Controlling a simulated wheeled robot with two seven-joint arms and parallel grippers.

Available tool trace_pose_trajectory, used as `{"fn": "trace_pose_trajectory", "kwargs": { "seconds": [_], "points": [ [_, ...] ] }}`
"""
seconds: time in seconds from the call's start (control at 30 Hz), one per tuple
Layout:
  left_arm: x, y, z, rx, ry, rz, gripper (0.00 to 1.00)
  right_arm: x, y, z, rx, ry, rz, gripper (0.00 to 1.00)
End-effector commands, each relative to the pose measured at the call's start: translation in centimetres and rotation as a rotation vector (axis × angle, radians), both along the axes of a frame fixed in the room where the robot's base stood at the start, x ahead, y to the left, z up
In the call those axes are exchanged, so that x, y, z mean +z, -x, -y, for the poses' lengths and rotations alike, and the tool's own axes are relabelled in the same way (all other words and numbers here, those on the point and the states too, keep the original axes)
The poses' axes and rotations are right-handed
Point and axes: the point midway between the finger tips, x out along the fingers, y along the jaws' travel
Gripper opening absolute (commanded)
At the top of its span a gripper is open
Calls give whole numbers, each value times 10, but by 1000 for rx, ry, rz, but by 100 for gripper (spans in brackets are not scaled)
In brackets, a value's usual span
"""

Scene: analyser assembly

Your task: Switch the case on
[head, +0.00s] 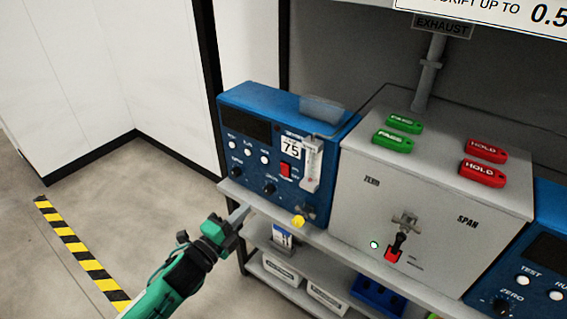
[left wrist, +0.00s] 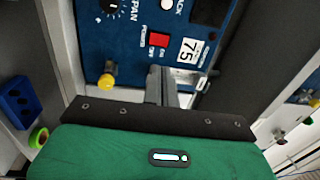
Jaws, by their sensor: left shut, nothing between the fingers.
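The blue case (head: 250,92) stands at the left end of the bench, with a white "75" label, round knobs and white buttons on its front. Its red power switch (head: 286,169) is on the right part of that front. In the left wrist view the red switch (left wrist: 159,40) shows beside the "75" label (left wrist: 188,50), with ON and OFF marks. My left gripper (head: 246,209) is shut and empty, in front of and below the case's lower left front, apart from the switch. In the left wrist view its fingers (left wrist: 162,74) point at the panel just below the switch. My right gripper is not in view.
A yellow knob (head: 298,221) sticks out at the case's lower right. A flow tube (head: 312,163) stands right of the switch. The grey ZERO/SPAN box (head: 345,205) carries green PASS and red HOLD tags. A shelf below holds white boxes and a blue bin (head: 378,295). Open floor lies left.

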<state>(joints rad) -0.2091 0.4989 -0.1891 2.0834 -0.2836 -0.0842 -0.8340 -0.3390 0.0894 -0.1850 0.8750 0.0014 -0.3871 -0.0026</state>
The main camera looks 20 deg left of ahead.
Motion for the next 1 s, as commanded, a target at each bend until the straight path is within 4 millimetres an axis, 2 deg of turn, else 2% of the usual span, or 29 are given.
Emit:
{"fn": "trace_pose_trajectory", "kwargs": {
  "seconds": [0.13,0.57,0.77,1.0],
  "points": [
    [10,3,3,-9,-14,25,0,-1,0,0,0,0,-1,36],
    [11,-3,5,-9,-12,25,0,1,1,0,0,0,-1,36],
    [16,-26,13,-8,-12,25,0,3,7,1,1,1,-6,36],
    [21,-63,26,-8,-12,26,0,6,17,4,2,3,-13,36]
  ]
}}
